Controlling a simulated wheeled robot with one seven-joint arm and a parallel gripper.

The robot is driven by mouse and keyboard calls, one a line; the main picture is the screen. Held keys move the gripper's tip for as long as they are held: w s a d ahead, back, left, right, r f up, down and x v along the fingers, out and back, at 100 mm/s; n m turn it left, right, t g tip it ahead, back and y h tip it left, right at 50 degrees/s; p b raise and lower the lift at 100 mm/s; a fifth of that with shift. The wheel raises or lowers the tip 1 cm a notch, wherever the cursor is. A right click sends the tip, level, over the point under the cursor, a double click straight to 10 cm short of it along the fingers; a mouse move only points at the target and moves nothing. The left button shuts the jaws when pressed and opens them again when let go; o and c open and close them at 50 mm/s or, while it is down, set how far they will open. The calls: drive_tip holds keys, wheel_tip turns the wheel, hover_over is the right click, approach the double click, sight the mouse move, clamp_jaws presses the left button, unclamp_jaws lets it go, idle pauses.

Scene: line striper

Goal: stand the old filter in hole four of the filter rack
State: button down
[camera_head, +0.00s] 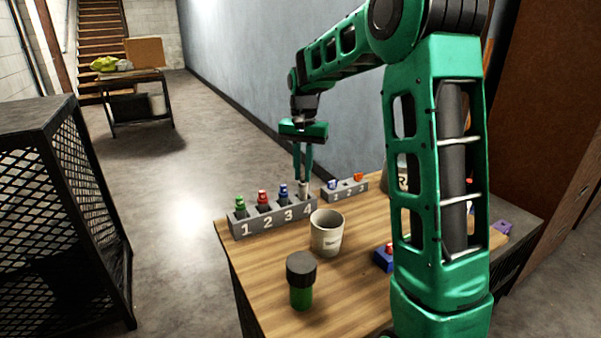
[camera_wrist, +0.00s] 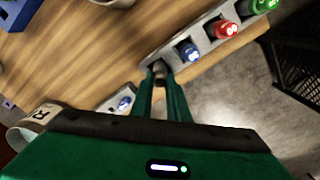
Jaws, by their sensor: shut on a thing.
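The grey filter rack (camera_head: 272,222) stands at the far left edge of the wooden table, its holes numbered 1 to 4. A green-topped filter (camera_head: 240,203) is in hole one, a red-topped one (camera_head: 262,198) in hole two and a blue-topped one (camera_head: 283,192) in hole three. My gripper (camera_head: 303,178) points down over hole four, shut on the greyish old filter (camera_head: 304,189). The old filter looks upright and its lower end is at hole four; how deep it sits cannot be told. The wrist view shows the old filter (camera_wrist: 159,69) between my fingertips, at the rack's end (camera_wrist: 148,62).
A smaller numbered rack (camera_head: 346,190) stands just right of the filter rack. A pale cup (camera_head: 327,235) is close in front of hole four. A dark-capped green jar (camera_head: 301,283) and a blue box (camera_head: 383,259) with a red top are nearer. A mesh cage (camera_head: 60,225) stands left.

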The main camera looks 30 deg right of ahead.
drive_tip(key=shift+f, duration=0.65)
drive_tip(key=c, duration=1.3)
unclamp_jaws()
drive_tip(key=shift+r, duration=3.55)
